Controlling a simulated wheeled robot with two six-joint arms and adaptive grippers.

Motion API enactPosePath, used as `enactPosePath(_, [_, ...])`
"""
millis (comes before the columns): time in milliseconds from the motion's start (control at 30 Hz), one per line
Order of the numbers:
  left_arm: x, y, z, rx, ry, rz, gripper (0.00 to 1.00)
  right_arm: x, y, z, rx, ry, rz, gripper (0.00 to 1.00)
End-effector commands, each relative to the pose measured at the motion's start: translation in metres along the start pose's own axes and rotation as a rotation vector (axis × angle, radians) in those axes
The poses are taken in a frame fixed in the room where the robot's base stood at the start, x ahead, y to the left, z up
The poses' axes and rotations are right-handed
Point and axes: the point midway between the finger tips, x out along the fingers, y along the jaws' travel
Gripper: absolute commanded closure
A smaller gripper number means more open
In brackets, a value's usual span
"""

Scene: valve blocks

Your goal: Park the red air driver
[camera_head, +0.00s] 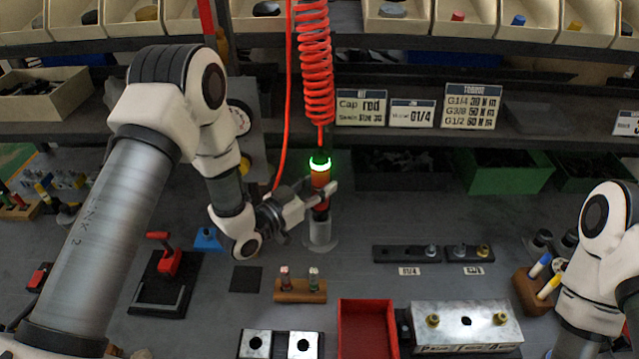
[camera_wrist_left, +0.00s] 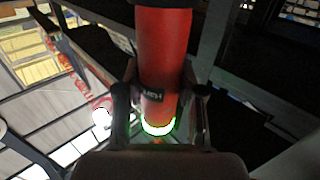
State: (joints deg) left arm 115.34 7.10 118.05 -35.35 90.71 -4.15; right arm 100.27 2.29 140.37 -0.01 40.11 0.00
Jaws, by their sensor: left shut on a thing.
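The red air driver (camera_head: 320,178) hangs upright from a coiled red hose, with a lit green ring near its top. Its lower end is at a grey cylindrical holder (camera_head: 320,232) on the bench; I cannot tell whether it is seated in it. My left gripper (camera_head: 322,192) is shut on the driver's body from the left. In the left wrist view the red driver (camera_wrist_left: 163,60) stands between the two fingers, with the green ring at the bottom of the picture. My right arm shows at the right edge, but its gripper is out of view.
A wooden block (camera_head: 300,291) with two small fittings stands in front of the holder. A red tray (camera_head: 367,325) and a metal valve block (camera_head: 466,324) are at the front. A black fixture strip (camera_head: 405,253) lies right of the holder. Green bins (camera_head: 505,172) stand behind.

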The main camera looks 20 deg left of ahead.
Motion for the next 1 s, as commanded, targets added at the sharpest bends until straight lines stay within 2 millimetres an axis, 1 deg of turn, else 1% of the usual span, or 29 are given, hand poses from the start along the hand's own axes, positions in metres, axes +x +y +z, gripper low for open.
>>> enactPosePath(1000, [0.0, 0.0, 0.023, 0.001, 0.003, 0.0, 1.0, 0.02, 0.0, 0.0, 0.0, 0.0, 0.0, 0.6])
